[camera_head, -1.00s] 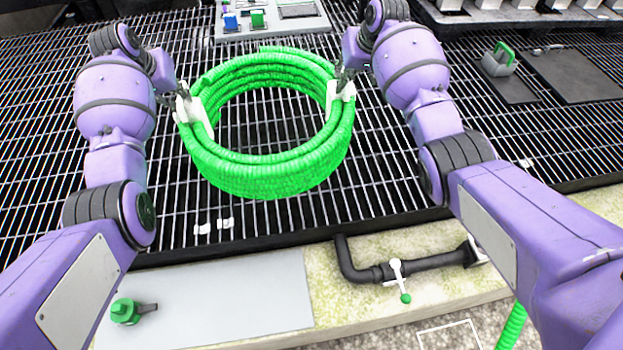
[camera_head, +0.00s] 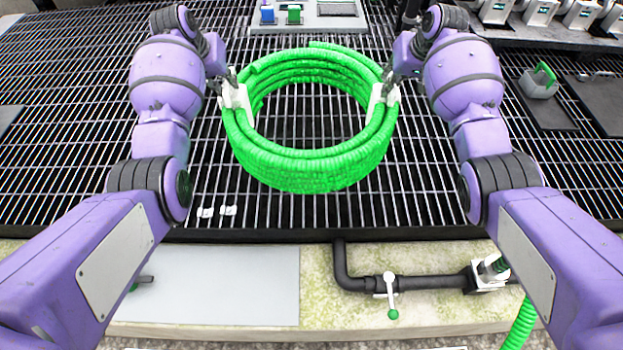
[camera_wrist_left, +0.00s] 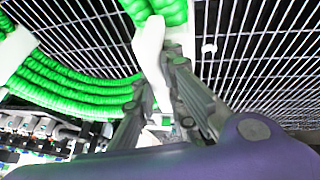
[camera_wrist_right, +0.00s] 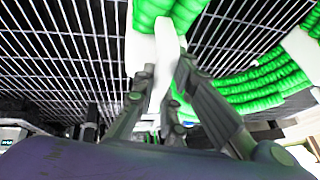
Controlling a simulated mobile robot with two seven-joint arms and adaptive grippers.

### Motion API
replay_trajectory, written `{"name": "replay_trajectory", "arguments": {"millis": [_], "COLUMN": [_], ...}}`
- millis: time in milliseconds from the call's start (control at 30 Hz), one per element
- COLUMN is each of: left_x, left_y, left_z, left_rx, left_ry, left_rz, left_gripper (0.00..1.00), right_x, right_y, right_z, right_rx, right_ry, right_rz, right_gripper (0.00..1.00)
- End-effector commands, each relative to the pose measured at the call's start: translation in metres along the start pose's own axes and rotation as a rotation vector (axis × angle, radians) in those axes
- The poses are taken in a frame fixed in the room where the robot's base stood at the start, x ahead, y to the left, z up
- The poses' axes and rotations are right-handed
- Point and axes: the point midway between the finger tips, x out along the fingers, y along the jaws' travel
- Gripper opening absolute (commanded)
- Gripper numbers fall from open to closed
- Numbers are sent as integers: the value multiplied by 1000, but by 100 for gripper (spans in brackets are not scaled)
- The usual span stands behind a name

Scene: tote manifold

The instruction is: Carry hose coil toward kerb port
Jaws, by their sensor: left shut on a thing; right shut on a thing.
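The green hose coil (camera_head: 310,170) is held level in front of me, seemingly above the dark grating. White grips sit on its left and right sides. My left gripper (camera_head: 230,90) is shut on the left white grip (camera_wrist_left: 150,50). My right gripper (camera_head: 386,86) is shut on the right white grip (camera_wrist_right: 165,60). Both wrist views show the fingers around these grips, with green coils beside them. What looks like the kerb port (camera_head: 491,269), a white fitting with a green part, sits at the right end of a black pipe (camera_head: 435,282) on the kerb, apart from the coil.
A green-tipped valve handle (camera_head: 390,295) stands on the pipe. A grey plate (camera_head: 215,285) covers the kerb's left part. A green hose (camera_head: 520,325) lies at lower right. A grey box with green handle (camera_head: 539,82) and a panel (camera_head: 330,18) stand farther back.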

Motion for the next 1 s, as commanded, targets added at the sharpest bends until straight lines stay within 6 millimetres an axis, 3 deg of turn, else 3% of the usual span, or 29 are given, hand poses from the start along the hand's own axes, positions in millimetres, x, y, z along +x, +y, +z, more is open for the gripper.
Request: {"name": "replay_trajectory", "arguments": {"millis": [567, 1000], "left_x": [2, 29], "left_y": [0, -6], "left_z": [1, 17], "left_rx": [4, 1], "left_ry": [-1, -18], "left_rz": [1, 0], "left_gripper": [0, 0], "right_x": [0, 27], "right_y": [0, 6], "right_z": [-2, 14], "right_rx": [4, 7], "right_ry": [7, -10], "right_rz": [-1, 1], "right_gripper": [0, 0]}}
